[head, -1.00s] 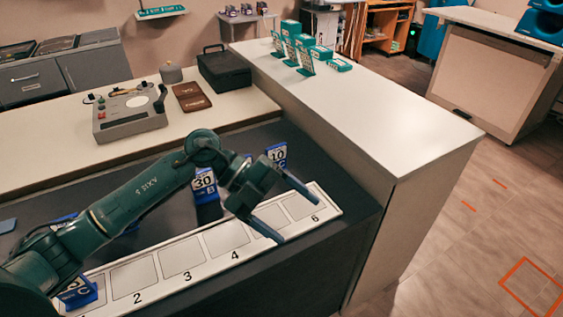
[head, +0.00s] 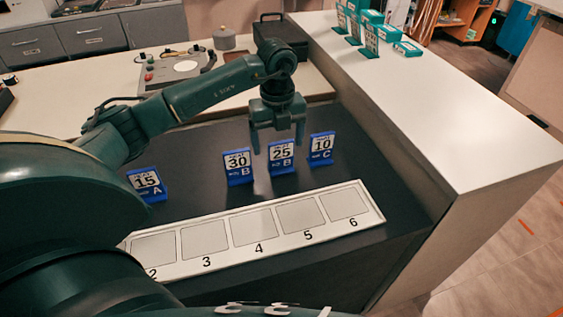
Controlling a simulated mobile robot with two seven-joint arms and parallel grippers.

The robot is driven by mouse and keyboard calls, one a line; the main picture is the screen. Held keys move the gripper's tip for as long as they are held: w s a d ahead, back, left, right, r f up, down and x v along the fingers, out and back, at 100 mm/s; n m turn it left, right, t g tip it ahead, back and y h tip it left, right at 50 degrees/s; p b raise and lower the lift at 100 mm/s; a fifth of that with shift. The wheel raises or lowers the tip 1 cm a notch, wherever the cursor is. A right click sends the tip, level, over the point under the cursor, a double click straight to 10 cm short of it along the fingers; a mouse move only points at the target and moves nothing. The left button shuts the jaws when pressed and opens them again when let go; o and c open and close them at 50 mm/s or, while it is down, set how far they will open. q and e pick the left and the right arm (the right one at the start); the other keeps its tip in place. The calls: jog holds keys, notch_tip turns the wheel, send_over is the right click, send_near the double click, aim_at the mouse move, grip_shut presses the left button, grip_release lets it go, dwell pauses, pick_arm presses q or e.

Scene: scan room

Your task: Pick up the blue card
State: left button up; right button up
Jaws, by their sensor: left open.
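Several blue cards stand upright on the dark counter. One reads 15 A (head: 147,184), one 30 B (head: 238,168), one 25 B (head: 281,157) and one 10 C (head: 321,148). My left gripper (head: 278,147) is open and points down over the 25 B card. Its two fingers appear on either side of that card's upper part; the exact depth is hard to tell. The white numbered strip (head: 377,216) lies in front of the cards, and its visible slots are empty. My arm hides its left end. My right gripper is out of view.
A grey device (head: 170,68) with a dark handle and a black case (head: 273,27) are on the cream counter behind. A white raised counter (head: 430,120) on the right carries several green cards and boxes (head: 371,38).

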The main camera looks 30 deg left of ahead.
aim_at(281, 167)
pick_arm(q)
jog(key=shift+w+d+f, duration=0.1)
jog(key=shift+w+f, duration=0.1)
jog(key=shift+f, duration=1.15)
jog(key=shift+w+d+f, duration=0.1)
jog(key=shift+w+f, duration=0.1)
jog(key=shift+f, duration=1.15)
jog(key=shift+c, duration=0.5)
jog(key=c, duration=1)
jog(key=shift+r, duration=0.1)
